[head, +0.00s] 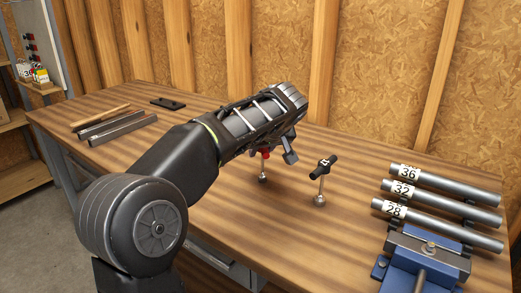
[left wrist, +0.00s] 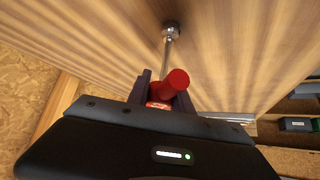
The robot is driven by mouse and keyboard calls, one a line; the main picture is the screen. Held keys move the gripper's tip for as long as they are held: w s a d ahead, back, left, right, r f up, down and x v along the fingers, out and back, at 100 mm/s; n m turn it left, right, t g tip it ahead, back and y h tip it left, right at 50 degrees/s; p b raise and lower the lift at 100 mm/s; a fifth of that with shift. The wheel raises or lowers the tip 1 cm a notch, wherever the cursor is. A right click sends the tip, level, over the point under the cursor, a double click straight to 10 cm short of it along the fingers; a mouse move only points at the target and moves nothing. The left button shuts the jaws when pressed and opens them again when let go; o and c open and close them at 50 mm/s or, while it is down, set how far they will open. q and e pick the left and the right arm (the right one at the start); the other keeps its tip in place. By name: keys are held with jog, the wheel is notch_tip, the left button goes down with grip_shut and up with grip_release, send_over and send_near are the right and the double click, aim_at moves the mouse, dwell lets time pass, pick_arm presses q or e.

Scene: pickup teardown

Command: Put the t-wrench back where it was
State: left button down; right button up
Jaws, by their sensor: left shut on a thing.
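My left gripper (head: 277,149) is over the middle of the workbench, shut on a red-handled t-wrench (head: 264,156). In the left wrist view the red handle (left wrist: 175,83) sits between the fingers, and the thin steel shaft runs away to a round socket end (left wrist: 170,27) near the wood. The wrench points down, close to upright. I cannot tell whether its socket touches the bench. A second t-wrench (head: 321,172), with a black labelled handle, stands upright on the bench to the right, apart from my gripper. My right gripper is not in view.
Pipes marked 36 (head: 445,182), 32 and 28 lie in a rack at the right, behind a blue vise (head: 425,265). Metal bars (head: 118,127) and a wooden stick lie at the left, near a black flat piece (head: 168,103). The wooden bench top (head: 345,235) is clear in the middle.

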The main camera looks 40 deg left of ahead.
pick_arm(q)
jog(key=c, duration=1.1)
grip_release()
jog(key=shift+c, duration=0.2)
jog(key=shift+r+p, duration=0.2)
jog(key=shift+p, duration=0.15)
jog(key=v, duration=1.1)
jog(key=shift+s+d+r, duration=0.2)
jog(key=shift+r, duration=0.1)
jog(key=shift+f, duration=0.1)
